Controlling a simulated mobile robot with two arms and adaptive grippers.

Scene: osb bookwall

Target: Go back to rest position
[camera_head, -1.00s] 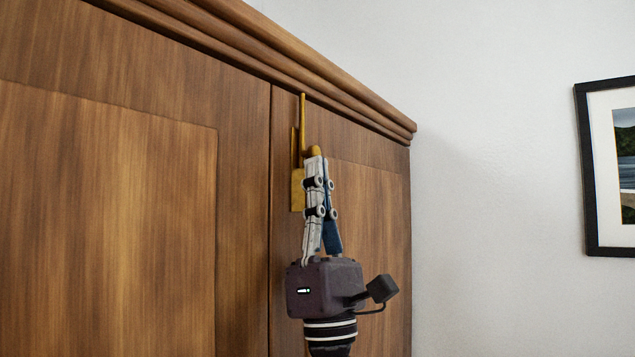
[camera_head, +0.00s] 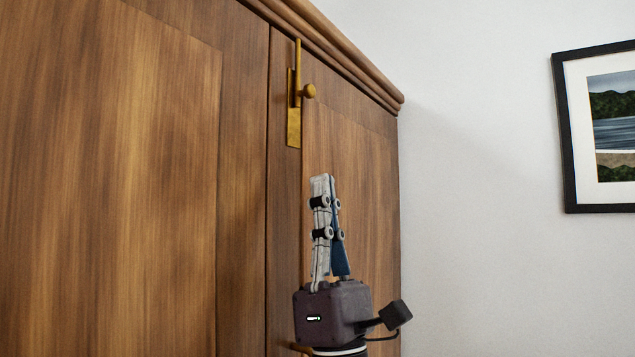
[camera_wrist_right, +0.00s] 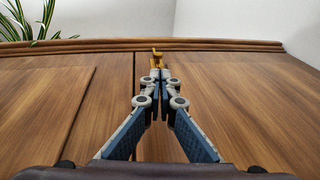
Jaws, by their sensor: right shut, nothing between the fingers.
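My right gripper (camera_head: 325,182) points upward in front of the wooden cabinet (camera_head: 160,190). Its fingers are closed together with nothing between them. The brass latch with a round knob (camera_head: 294,112) is on the cabinet's door seam, above the fingertips and apart from them in the head view. In the right wrist view the shut fingertips (camera_wrist_right: 160,75) lie just below the brass latch (camera_wrist_right: 157,57) in the picture. My left gripper is not in view.
The cabinet's top moulding (camera_head: 340,55) runs along its upper edge. A framed landscape picture (camera_head: 563,130) hangs on the white wall (camera_head: 480,200) at right. A green plant (camera_wrist_right: 35,22) shows above the cabinet in the wrist view. The space before the wall looks clear.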

